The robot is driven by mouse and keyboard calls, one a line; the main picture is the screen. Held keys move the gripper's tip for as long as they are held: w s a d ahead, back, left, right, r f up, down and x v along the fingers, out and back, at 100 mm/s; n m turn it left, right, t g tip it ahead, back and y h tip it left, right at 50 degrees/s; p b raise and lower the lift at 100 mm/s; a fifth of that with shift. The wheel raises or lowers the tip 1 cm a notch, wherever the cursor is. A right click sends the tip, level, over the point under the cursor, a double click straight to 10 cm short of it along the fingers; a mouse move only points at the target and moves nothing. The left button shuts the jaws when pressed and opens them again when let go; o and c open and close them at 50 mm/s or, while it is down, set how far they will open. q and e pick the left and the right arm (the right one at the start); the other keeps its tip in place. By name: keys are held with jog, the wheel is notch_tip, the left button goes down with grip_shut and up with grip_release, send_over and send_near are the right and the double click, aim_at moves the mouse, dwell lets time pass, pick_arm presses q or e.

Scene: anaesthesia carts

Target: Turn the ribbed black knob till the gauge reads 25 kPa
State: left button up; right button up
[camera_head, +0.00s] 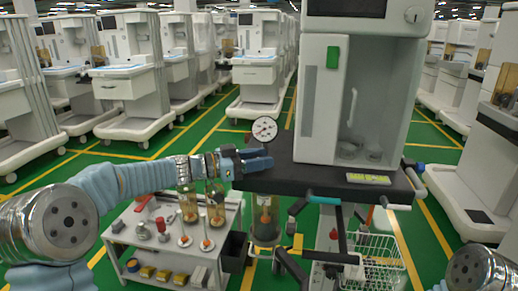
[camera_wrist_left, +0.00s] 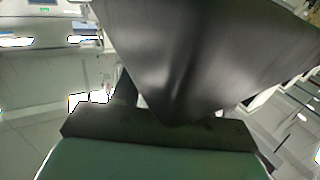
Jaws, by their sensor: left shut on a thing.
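The round white-faced gauge (camera_head: 264,129) stands at the left edge of the cart's dark worktop. A dark needle shows on its face, but its numbers are too small to read. My left gripper (camera_head: 259,158) is just below the gauge and reaches in from the left, its fingers closed. The ribbed black knob cannot be made out in the head view; the fingers cover that spot. In the left wrist view a large dark surface (camera_wrist_left: 190,50) fills the upper middle, close beyond a dark finger edge (camera_wrist_left: 155,132). My right gripper is not in view.
The cart's white cabinet (camera_head: 322,110) rises right of the gauge. Below my left arm a low white trolley (camera_head: 128,238) holds flasks, red tools and yellow blocks. A wire basket (camera_head: 380,272) hangs at the lower right. Other carts line the green floor.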

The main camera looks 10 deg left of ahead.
pick_arm(q)
jog(key=m+g+h, duration=0.1)
jog(key=m+g, duration=0.1)
jog(key=g, duration=0.2)
jog(key=m+g+h, duration=0.1)
jog(key=m+g, duration=0.2)
jog(key=g, duration=0.1)
jog(key=shift+f+m, duration=0.1)
jog(key=shift+m, duration=0.2)
jog(key=shift+m+g, duration=1.2)
jog(key=shift+g, duration=0.9)
jog(key=shift+m+g, duration=0.5)
jog(key=shift+g, duration=0.3)
jog(key=o, duration=1)
jog(key=shift+c, duration=0.2)
